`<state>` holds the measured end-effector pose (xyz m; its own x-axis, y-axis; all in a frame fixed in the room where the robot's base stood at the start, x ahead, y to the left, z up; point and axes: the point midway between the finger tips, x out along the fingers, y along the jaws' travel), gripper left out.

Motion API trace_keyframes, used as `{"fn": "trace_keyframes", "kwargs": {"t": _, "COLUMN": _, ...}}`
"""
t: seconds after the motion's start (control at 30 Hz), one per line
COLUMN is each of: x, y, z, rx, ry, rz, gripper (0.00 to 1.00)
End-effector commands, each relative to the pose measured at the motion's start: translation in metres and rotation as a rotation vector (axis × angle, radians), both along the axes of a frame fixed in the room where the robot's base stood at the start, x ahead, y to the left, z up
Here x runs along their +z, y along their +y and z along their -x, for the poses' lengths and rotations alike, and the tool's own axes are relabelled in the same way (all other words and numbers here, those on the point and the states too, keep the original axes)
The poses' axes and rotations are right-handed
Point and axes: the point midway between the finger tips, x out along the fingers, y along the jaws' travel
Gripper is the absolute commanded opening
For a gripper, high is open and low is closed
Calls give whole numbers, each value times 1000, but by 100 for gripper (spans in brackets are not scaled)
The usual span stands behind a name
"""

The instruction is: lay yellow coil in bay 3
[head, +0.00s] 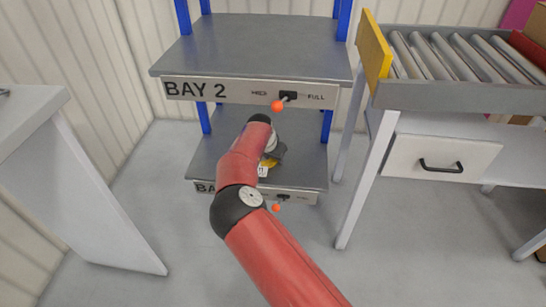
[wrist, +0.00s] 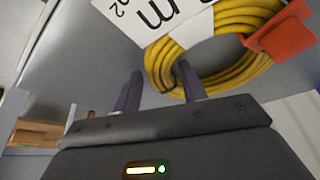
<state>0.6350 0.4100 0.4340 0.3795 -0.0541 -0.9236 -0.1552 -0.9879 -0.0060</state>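The yellow coil (wrist: 228,80) lies on a grey surface in the wrist view, with an orange connector (wrist: 282,40) and a white printed tag (wrist: 150,22). My gripper (wrist: 158,75) has its two dark fingers apart at the coil's near left rim. One fingertip overlaps the rim near the coil's middle and the other is just outside it; I cannot tell whether they touch. In the head view my arm reaches over the lower shelf (head: 205,160) and hides my fingers and nearly all of the coil. The lower shelf's bay number is hidden behind my arm.
The upper shelf (head: 255,45), labelled BAY 2, sits above my gripper, with an orange-tipped lever (head: 278,105) at its front. A second orange-tipped lever (head: 277,207) is on the lower front. A roller bench (head: 445,95) stands right and a white table (head: 70,180) left.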

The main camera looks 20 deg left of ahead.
Motion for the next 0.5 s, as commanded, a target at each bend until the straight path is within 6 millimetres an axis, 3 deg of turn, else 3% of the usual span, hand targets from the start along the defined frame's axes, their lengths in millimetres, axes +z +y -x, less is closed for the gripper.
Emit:
{"fn": "trace_keyframes", "kwargs": {"t": 0.33, "x": 2, "y": 0, "z": 0, "rx": 0, "ry": 0, "rz": 0, "gripper": 48}}
{"fn": "trace_keyframes", "kwargs": {"t": 0.5, "x": 18, "y": 2, "z": 6, "rx": 1, "ry": 0, "rz": -3, "gripper": 48}}
